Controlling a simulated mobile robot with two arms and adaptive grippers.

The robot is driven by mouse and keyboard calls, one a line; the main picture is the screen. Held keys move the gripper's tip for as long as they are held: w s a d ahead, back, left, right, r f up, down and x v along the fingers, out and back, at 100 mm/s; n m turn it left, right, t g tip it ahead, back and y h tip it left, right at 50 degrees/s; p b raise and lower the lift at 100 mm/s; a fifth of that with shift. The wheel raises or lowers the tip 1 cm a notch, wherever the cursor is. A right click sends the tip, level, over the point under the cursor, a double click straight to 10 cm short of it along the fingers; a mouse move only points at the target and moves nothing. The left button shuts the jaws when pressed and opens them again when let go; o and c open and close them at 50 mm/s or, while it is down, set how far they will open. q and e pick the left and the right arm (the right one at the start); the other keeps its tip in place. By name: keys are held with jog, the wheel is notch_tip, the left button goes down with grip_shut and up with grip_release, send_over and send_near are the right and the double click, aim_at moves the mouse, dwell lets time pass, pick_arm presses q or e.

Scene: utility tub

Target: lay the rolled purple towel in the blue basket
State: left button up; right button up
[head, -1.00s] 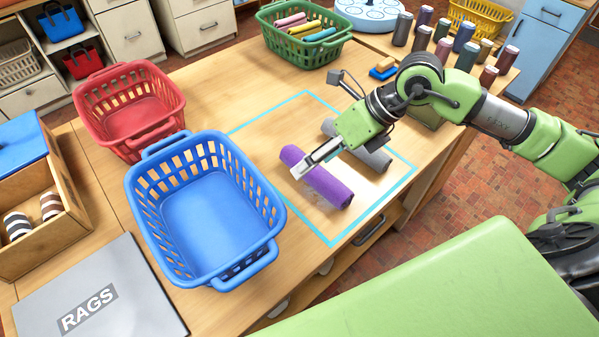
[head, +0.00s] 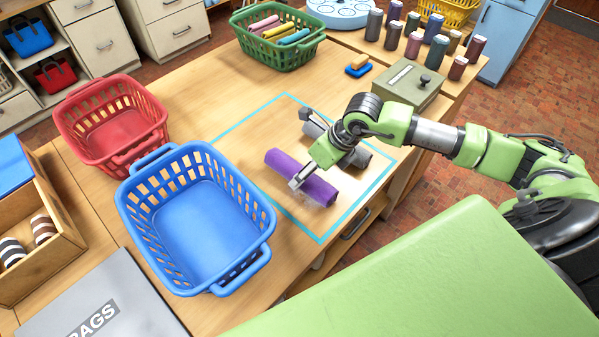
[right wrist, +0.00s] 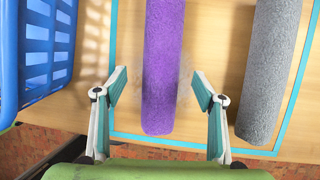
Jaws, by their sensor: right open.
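The rolled purple towel (head: 282,163) lies on the table inside a turquoise outline. In the right wrist view the purple towel (right wrist: 160,75) runs up the middle. My right gripper (head: 297,184) is over the towel's near part. Its open fingers (right wrist: 160,80) show on either side of the towel, with visible gaps, and hold nothing. The blue basket (head: 262,250) stands empty to the left of the towel, and its side (right wrist: 38,60) shows at the left of the wrist view. My left gripper is out of view.
A grey roll (right wrist: 270,70) lies to the right of the towel, partly hidden by my right arm in the head view. An empty red basket (head: 80,140) stands behind the blue one. A green basket (head: 280,58) holds several rolls. A box with a black knob (head: 405,82) sits beyond my arm.

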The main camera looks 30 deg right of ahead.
jog(key=shift+x, duration=1.5)
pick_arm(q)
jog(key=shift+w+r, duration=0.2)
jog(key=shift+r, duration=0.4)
pick_arm(e)
jog(key=shift+r, duration=0.1)
jog(key=c, duration=1.6)
